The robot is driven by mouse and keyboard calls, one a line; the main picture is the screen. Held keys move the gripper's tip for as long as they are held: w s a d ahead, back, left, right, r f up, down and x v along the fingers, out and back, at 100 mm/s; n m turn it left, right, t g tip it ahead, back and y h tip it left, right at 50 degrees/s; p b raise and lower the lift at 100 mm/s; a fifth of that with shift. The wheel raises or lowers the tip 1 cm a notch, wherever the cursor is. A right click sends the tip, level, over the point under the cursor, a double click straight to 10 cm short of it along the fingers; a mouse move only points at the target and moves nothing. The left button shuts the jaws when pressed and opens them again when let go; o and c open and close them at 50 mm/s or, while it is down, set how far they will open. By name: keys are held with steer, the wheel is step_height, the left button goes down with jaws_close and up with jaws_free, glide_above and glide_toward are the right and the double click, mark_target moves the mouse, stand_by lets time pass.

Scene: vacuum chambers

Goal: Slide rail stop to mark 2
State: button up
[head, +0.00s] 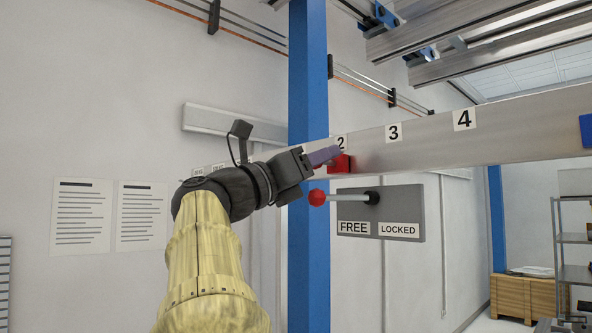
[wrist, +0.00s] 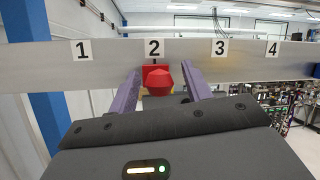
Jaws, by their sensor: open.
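The rail stop is a red block (wrist: 148,70) on the pale metal rail, directly below the mark 2 label (wrist: 154,48) in the wrist view. A red faceted knob (wrist: 160,79) shows in front of it. In the head view the stop (head: 339,166) is partly hidden behind my purple fingers, with mark 2 (head: 341,142) just above. My gripper (wrist: 162,69) is open, with one finger on each side of the red block and knob. A gap shows at the right finger; contact at the left finger cannot be told. My gripper also shows in the head view (head: 324,155).
The rail (head: 430,140) also bears marks 3 (head: 393,132) and 4 (head: 464,119), and mark 1 (wrist: 82,50) to the left. Below it, a grey plate (head: 410,208) labelled FREE and LOCKED carries a red-knobbed lever (head: 345,198) pointing left. A blue post (head: 308,260) stands close by.

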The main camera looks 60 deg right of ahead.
steer(key=b+v, duration=0.6)
steer(key=v, duration=1.1)
steer(key=shift+a, duration=0.15)
steer(key=shift+f, duration=0.1)
